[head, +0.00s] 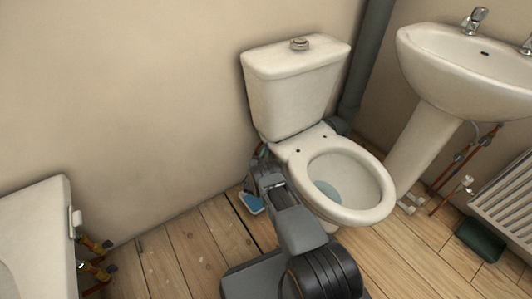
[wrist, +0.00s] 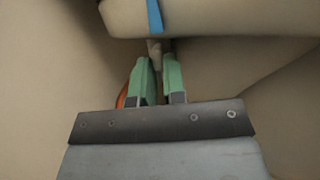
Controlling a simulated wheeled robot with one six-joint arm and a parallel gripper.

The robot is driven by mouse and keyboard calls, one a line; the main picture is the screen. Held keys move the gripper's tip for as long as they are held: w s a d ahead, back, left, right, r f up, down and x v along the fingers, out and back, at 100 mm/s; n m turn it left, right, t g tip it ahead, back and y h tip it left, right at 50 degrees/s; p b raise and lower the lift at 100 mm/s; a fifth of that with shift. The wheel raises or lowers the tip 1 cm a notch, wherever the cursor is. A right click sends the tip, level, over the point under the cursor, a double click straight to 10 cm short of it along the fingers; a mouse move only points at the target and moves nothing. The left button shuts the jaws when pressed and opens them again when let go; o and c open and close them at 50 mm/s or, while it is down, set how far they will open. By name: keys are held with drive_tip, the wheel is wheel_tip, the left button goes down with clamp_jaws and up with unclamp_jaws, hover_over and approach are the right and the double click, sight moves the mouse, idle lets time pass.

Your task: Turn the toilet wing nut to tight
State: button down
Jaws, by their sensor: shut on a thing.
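The toilet (head: 292,100) stands against the wall in the head view, with its bowl (head: 345,185) to the right of my arm. My gripper (head: 262,160) is low beside the toilet, by the left rear of the bowl. In the wrist view my gripper (wrist: 160,72) has its two green fingers pointing up under the pale toilet underside (wrist: 210,22). The fingers are closed on a small pale piece, the wing nut (wrist: 154,47), whose top shows at the fingertips. Its wings and thread are mostly hidden by the fingers. The head view does not show the nut.
A blue strip (wrist: 155,16) hangs over the pale edge above the fingers. An orange curved thing (wrist: 122,96) is left of them. A blue tray (head: 251,203) lies on the floor left of my arm. A basin (head: 470,65) stands right; floorboards at left (head: 190,240) are clear.

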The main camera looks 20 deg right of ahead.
drive_tip(key=shift+s+d+n+t+y, duration=0.15)
drive_tip(key=shift+d+n+t+y, duration=0.1)
drive_tip(key=shift+n+t+y, duration=0.7)
drive_tip(key=shift+s+d+n+t+y, duration=0.2)
drive_tip(key=shift+n+t+y, duration=0.35)
drive_tip(key=shift+y, duration=0.7)
drive_tip(key=c, duration=1.2)
unclamp_jaws()
drive_tip(key=p+v, duration=0.1)
drive_tip(key=v, duration=0.6)
drive_tip(key=p+v, duration=0.2)
drive_tip(key=v, duration=0.4)
drive_tip(key=shift+s+a+f+p, duration=0.15)
drive_tip(key=shift+s+f+p, duration=0.05)
drive_tip(key=shift+f+p, duration=0.15)
